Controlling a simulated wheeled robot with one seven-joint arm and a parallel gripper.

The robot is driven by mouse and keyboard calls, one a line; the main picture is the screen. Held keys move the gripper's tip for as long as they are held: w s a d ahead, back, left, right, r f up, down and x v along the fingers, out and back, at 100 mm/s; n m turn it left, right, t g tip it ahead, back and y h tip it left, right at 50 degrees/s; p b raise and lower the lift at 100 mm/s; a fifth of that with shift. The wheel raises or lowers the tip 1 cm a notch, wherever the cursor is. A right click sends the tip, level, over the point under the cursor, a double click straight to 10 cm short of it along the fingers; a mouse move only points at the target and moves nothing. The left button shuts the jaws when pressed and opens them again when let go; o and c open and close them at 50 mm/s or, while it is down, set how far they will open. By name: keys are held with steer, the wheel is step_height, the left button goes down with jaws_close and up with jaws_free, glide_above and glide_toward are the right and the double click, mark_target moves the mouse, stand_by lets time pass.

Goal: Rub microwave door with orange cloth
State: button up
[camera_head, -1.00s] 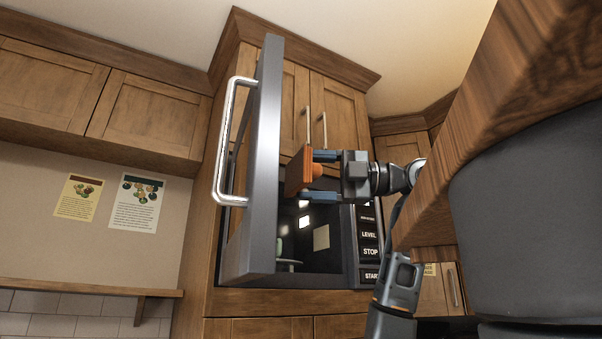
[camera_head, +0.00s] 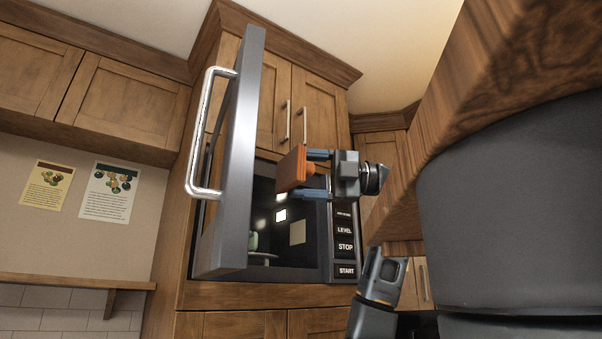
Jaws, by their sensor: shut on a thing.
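The microwave door (camera_head: 237,165) is swung wide open toward me, seen nearly edge-on, with a bright metal handle (camera_head: 204,130) on its left side. My gripper (camera_head: 317,172) is to the right of the door, in front of the microwave opening. It is shut on the orange cloth (camera_head: 291,169), which looks like a thick orange block held at the fingertips. The cloth's flat side faces left toward the inner side of the door. A gap shows between cloth and door in the picture. The inner door face is mostly hidden.
The microwave's control panel (camera_head: 345,245) is right of the opening, below my gripper. Wooden cabinets (camera_head: 290,105) stand behind and above. A large wooden edge (camera_head: 440,130) fills the right foreground. Two posters (camera_head: 108,192) hang on the left wall, above a wooden shelf (camera_head: 70,281).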

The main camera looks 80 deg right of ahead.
steer(key=w+a+f+b, duration=0.4)
steer(key=w+f, duration=0.1)
steer(key=shift+w+b, duration=0.35)
steer(key=shift+b, duration=0.05)
stand_by(0.8)
steer(key=shift+w+a, duration=0.6)
steer(key=shift+w, duration=0.3)
stand_by(0.7)
steer(key=w+d, duration=0.2)
steer(key=d, duration=0.1)
steer(key=shift+d+p, duration=0.2)
steer(key=shift+p, duration=0.2)
